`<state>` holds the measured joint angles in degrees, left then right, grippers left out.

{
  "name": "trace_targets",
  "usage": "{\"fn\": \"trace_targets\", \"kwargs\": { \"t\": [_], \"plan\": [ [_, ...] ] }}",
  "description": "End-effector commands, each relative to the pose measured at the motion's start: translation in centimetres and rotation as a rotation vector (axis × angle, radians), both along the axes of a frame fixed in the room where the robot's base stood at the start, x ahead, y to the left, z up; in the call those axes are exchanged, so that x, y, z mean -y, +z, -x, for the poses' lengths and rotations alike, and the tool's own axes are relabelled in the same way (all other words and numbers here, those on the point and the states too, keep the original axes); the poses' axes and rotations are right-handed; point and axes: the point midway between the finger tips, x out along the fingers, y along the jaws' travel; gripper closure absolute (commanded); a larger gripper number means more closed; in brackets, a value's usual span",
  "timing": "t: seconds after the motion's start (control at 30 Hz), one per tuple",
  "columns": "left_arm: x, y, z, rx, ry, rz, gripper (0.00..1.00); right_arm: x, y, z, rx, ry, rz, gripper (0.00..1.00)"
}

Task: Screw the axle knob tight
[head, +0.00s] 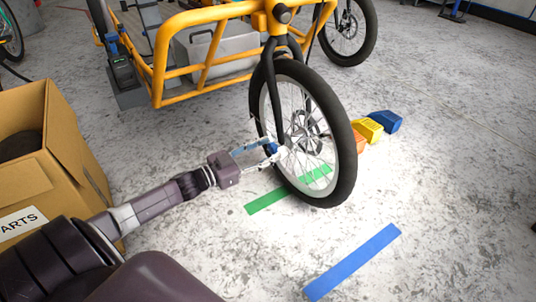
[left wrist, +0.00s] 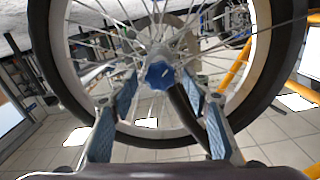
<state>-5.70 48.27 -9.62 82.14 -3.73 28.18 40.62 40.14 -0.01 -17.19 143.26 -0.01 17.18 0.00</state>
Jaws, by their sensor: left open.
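The axle knob (left wrist: 160,75) is a blue, lobed knob at the hub of the front wheel (head: 345,150). In the left wrist view it sits centred between and just beyond the fingertips of my left gripper (left wrist: 163,90), which is open. In the head view the left gripper (head: 270,149) reaches in from the left to the wheel's hub, and the blue knob (head: 272,148) shows small at its tips. I cannot tell whether a finger touches it. My right gripper does not show.
The yellow cargo bike frame (head: 205,75) stands above and left of the wheel. A cardboard parts box (head: 65,160) is at the left. Green (head: 265,202) and blue (head: 352,262) strips mark the floor.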

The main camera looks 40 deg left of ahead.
Motion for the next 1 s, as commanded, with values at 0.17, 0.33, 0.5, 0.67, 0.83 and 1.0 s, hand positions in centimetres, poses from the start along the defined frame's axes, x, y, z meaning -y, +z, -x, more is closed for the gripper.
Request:
{"fn": "trace_targets", "kwargs": {
  "t": [0.17,0.33,0.5,0.67,0.83,1.0],
  "plan": [
    [0.26,0.03,-0.59,0.0,0.0,-0.001,0.56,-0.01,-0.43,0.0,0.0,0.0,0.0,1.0],
    [0.27,0.07,-0.6,0.0,0.0,0.0,0.56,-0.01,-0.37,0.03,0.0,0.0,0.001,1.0],
    [0.27,0.06,-0.58,0.0,0.0,0.0,0.7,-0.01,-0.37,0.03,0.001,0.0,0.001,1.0],
    [0.28,0.04,-0.58,0.0,0.0,0.0,0.88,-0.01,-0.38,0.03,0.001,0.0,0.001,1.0],
    [0.3,0.04,-0.57,0.0,-0.001,-0.001,0.98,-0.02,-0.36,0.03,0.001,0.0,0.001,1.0],
    [0.32,0.11,-0.56,0.007,0.0,-0.018,0.98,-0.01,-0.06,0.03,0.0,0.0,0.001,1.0]
  ]
}}
